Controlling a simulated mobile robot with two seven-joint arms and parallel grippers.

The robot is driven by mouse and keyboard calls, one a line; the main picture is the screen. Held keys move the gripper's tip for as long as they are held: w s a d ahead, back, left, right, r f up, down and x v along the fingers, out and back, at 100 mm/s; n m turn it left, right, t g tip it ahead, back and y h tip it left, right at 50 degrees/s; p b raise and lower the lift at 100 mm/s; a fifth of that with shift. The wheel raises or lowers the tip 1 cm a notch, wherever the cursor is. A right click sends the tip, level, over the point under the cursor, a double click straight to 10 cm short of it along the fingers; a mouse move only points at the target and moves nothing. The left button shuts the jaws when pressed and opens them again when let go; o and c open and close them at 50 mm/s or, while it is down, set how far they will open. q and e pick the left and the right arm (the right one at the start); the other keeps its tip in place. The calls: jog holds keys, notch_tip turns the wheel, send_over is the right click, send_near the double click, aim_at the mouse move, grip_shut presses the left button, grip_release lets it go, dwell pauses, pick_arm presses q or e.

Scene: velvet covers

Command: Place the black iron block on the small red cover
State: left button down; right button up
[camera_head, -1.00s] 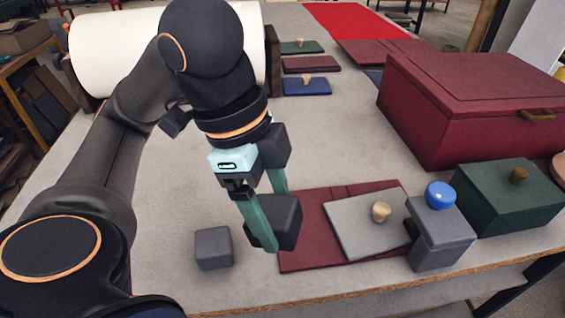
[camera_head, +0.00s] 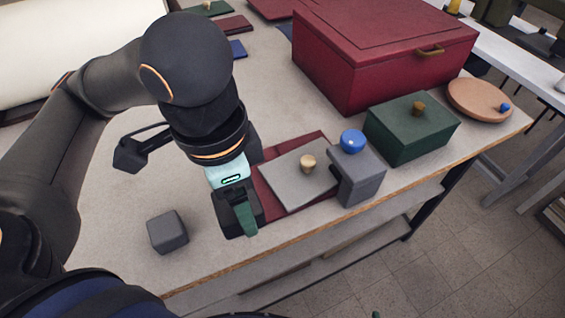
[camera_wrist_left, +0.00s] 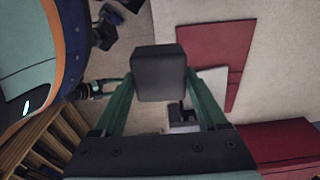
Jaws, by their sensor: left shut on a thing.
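My left gripper (camera_head: 238,214) is shut on the black iron block (camera_head: 227,221), a dark cube. In the left wrist view the block (camera_wrist_left: 160,76) sits between the two green fingers. A flat dark red cover (camera_head: 268,182) lies to its right on the table, partly under a grey lid; the red also shows in the wrist view (camera_wrist_left: 218,50). In the head view the block appears by this cover's near left end; its height above the table is hard to tell. Another small dark red cover (camera_head: 234,24) lies at the back.
A grey cube (camera_head: 167,231) stands left of the held block. The grey lid (camera_head: 290,180) has a wooden knob. A grey block with a blue knob (camera_head: 358,178), a green box (camera_head: 410,130) and a large red box (camera_head: 375,65) stand to the right. The table's front edge is close.

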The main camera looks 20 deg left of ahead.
pick_arm(q)
jog(key=shift+d+r, duration=0.1)
jog(key=shift+d, duration=0.05)
jog(key=shift+w+f, duration=0.3)
jog(key=shift+n, duration=0.3)
jog(key=w+a+f+b, duration=0.1)
jog(key=w+a+f, duration=0.1)
jog(key=w, duration=0.1)
jog(key=w+a+f+b, duration=0.2)
jog(key=w+f, duration=0.1)
jog(key=w+a+f+b, duration=0.1)
jog(key=w+a+f, duration=0.1)
jog(key=w, duration=0.2)
jog(key=shift+f, duration=0.4)
jog(key=shift+w+a+f, duration=0.25)
jog(key=shift+w+f, duration=0.15)
jog(key=shift+w+a+f+b, duration=0.15)
jog(key=shift+w+f+b, duration=0.05)
jog(key=shift+f+b, duration=0.1)
jog(key=f, duration=0.3)
jog(key=shift+w+a+f+b, duration=0.1)
jog(key=shift+w+f+b, duration=0.1)
jog(key=shift+f+b, duration=0.15)
jog(key=shift+r, duration=0.15)
